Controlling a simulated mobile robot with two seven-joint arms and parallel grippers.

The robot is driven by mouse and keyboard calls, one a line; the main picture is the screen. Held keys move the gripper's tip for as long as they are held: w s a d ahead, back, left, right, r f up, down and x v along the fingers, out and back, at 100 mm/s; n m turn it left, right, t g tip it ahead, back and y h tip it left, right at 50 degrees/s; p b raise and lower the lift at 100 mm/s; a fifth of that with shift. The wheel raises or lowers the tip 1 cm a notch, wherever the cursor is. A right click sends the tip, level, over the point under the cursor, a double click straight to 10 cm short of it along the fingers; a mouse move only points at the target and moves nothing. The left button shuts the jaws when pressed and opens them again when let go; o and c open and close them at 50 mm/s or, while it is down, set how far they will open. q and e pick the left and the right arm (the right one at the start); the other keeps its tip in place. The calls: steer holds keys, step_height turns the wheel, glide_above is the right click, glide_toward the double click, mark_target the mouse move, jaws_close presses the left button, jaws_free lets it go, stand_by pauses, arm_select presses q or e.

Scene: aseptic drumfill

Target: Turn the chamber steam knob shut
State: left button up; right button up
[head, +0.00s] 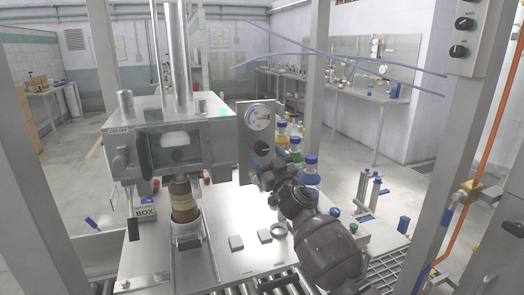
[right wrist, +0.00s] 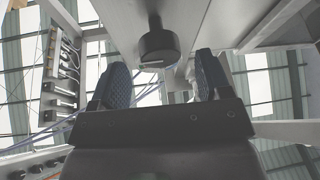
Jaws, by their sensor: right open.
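The dark round steam knob (head: 262,148) sits on the upright metal panel below a round dial gauge (head: 259,118). In the right wrist view a dark cylindrical knob (right wrist: 159,45) stands out from the metal face, beyond the fingertips and roughly between them. My right gripper (head: 262,170) is just below and in front of the knob in the head view. In the right wrist view the right gripper (right wrist: 162,72) has its two blue ridged fingers apart, with nothing between them. No contact with the knob shows. My left gripper is in neither view.
The metal chamber (head: 185,145) with a window stands left of the panel. A brown bottle (head: 183,197) stands beneath it. Several blue-capped bottles (head: 311,168) stand behind my right arm. A metal post (head: 470,140) rises on the right.

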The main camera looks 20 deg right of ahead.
mark_target(263, 151)
steer(key=shift+x, duration=1.85)
steer(key=c, duration=0.9)
